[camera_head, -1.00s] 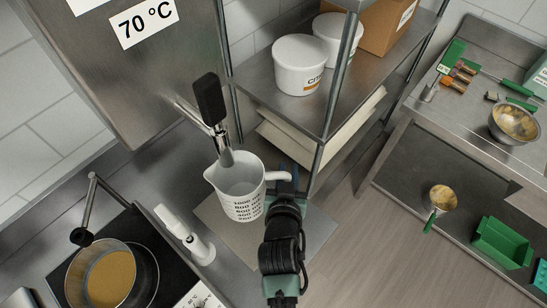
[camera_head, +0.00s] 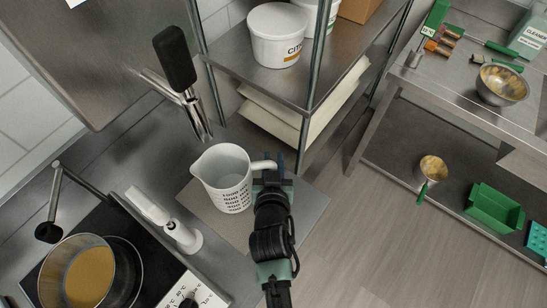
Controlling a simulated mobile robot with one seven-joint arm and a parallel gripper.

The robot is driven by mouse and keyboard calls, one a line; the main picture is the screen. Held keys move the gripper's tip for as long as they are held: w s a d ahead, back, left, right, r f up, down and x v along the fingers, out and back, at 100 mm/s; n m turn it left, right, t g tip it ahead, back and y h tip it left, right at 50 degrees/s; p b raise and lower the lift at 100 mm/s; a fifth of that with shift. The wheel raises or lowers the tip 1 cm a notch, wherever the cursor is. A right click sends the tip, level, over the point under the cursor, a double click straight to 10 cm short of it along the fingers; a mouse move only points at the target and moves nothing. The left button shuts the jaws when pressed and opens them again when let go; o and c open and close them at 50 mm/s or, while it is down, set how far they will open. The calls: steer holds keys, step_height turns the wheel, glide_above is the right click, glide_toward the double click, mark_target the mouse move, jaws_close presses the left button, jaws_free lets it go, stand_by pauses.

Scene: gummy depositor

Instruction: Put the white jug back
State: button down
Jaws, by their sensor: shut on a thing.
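The white jug (camera_head: 226,177) with dark printed volume marks stands upright, or is held just above, a grey mat (camera_head: 199,205) on the steel counter; I cannot tell whether it touches. Its spout points left and its handle points right. My gripper (camera_head: 270,172) is shut on the jug's handle, its fingers partly hidden behind my wrist. The inside of the jug looks empty. A tap with a black lever (camera_head: 175,57) on the steel tank is behind and to the left of the jug, its spout near the jug's rim.
A pot (camera_head: 82,273) with yellow-brown liquid sits on a hob at the lower left, beside a white upright device (camera_head: 182,236). A steel rack (camera_head: 310,110) with a white tub (camera_head: 278,35) stands just behind my gripper. A bench (camera_head: 440,105) with a metal bowl is at right.

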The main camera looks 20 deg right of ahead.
steer(key=shift+f+b, duration=0.5)
steer(key=shift+b, duration=0.05)
steer(key=c, duration=0.7)
jaws_free()
steer(key=b+v, duration=0.2)
steer(key=v, duration=1.1)
